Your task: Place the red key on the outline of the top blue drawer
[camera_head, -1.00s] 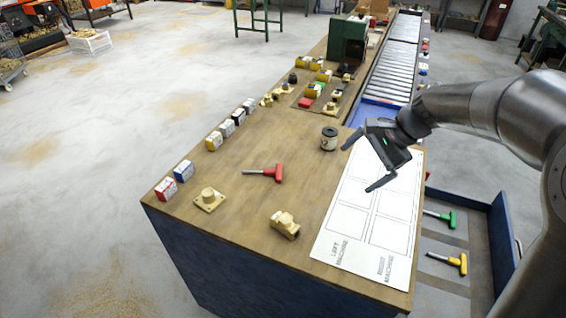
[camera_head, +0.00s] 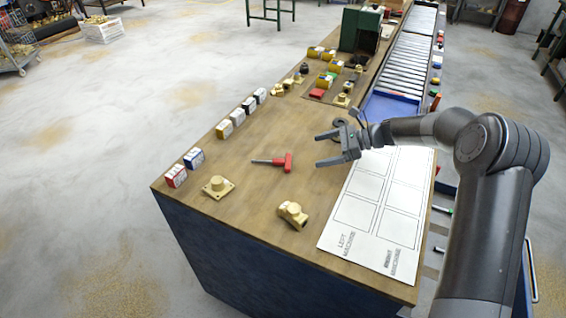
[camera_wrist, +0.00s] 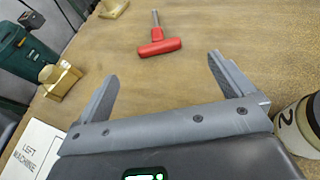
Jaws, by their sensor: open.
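The red key (camera_head: 288,162) is a T-handle tool with a red grip and grey shaft. It lies flat on the wooden bench, and its shaft points left in the head view. My gripper (camera_head: 317,150) is open and empty above the bench, just right of the key. In the wrist view the red key (camera_wrist: 159,47) lies ahead of the two spread fingers (camera_wrist: 162,70), its handle toward me, apart from them. The blue drawer (camera_head: 447,187) stands out on the right side of the bench. My arm hides most of it, and its red key outline cannot be seen.
A black-and-white sheet (camera_head: 375,210) covers the bench's right part. Brass parts (camera_head: 292,215) (camera_head: 218,187) stand near the front. Small boxes (camera_head: 194,159) line the left edge. A round spool (camera_wrist: 298,125) stands close to my gripper's right in the wrist view.

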